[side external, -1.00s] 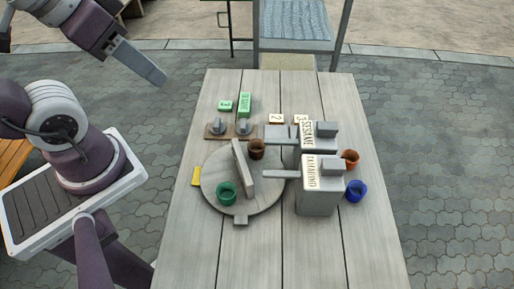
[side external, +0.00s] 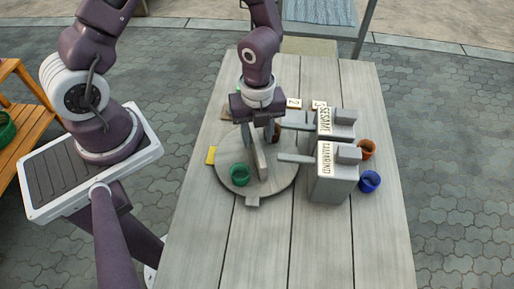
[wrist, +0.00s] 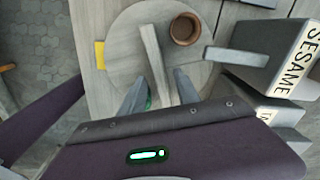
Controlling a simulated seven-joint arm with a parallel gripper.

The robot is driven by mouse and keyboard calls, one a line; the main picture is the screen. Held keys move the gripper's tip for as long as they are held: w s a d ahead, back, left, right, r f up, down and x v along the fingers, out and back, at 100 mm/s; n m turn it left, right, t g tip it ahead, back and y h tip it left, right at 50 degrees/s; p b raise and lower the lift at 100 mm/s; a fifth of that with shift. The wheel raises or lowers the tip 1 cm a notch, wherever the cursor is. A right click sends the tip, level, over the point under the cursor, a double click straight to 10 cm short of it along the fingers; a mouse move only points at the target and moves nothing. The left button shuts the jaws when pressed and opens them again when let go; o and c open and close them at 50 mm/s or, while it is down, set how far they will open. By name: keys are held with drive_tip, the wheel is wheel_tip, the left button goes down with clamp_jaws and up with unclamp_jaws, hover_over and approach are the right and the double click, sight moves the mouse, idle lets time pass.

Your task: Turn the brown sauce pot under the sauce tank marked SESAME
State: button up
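The brown sauce pot (wrist: 185,28) stands on the round grey turntable (wrist: 130,22), right of its upright bar (wrist: 153,55). In the side view my gripper partly hides the pot. The green pot (side external: 240,175) stands on the turntable's other side. The tank marked SESAME (side external: 337,130) is at the right, with its spout reaching toward the turntable near the brown pot. The TAMARIND tank (side external: 333,175) stands in front of it. My gripper (side external: 258,136) points down over the turntable. Its fingers (wrist: 160,90) are apart, on either side of the bar; contact is not clear.
An orange-brown pot (side external: 366,149) and a blue pot (side external: 370,181) stand right of the tanks. A yellow marker (side external: 211,155) lies at the turntable's left edge. Small numbered blocks (side external: 294,103) lie behind. The front of the table is clear.

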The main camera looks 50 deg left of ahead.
sight(275, 138)
wheel_tip(275, 138, down, 6)
drive_tip(key=shift+f, duration=0.2)
clamp_jaws()
drive_tip(key=shift+r, duration=0.1)
idle(1.3)
